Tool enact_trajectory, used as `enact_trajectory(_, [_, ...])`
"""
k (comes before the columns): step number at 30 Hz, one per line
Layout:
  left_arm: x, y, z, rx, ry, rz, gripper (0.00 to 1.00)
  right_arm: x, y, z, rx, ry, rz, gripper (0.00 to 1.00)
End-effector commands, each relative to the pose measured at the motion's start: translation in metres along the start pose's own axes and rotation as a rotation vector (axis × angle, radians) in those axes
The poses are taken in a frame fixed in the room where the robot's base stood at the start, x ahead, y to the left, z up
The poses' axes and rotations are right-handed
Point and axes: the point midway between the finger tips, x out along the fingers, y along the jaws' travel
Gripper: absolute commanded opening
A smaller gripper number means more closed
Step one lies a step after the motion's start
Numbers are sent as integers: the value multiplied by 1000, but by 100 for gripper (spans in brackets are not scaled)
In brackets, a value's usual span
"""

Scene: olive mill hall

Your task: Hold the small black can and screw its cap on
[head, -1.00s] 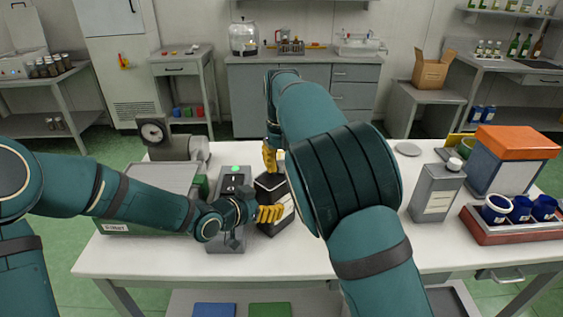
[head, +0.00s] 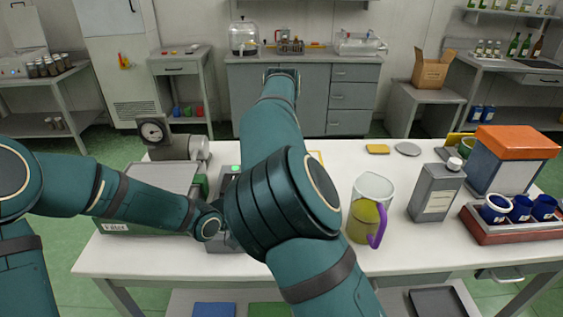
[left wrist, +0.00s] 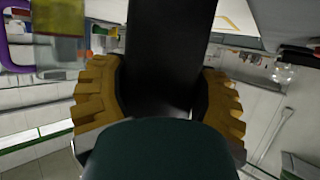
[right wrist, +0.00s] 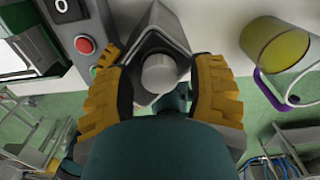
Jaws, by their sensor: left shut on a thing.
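The small black can (left wrist: 170,50) fills the gap between the fingers of my left gripper (left wrist: 162,80) in the left wrist view, and that gripper is shut on it. In the right wrist view the can (right wrist: 148,42) is seen from above, with a pale round cap (right wrist: 158,74) over its top. I cannot tell how far the cap is seated. My right gripper (right wrist: 160,80) is open above the can, its fingers on either side of the cap with gaps visible. In the head view my right arm hides the can, the cap and both grippers.
A jug with a purple handle (head: 368,212) stands right of my right arm. Beyond it are a grey can (head: 436,193) and a red tray (head: 490,232) with blue cups. A box with a red button (right wrist: 84,45) is close beside the black can.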

Motion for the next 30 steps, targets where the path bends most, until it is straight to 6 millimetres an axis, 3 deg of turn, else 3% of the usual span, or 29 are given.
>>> enact_trajectory(5, [0,0,0,1,-1,1,0,-1,0,0,0,0,0,56])
enact_trajectory(18, [0,1,0,1,-1,1,0,-44,0,0,-1,0,0,56])
enact_trajectory(30, [0,1,0,1,0,2,0,-44,0,0,-27,4,1,60])
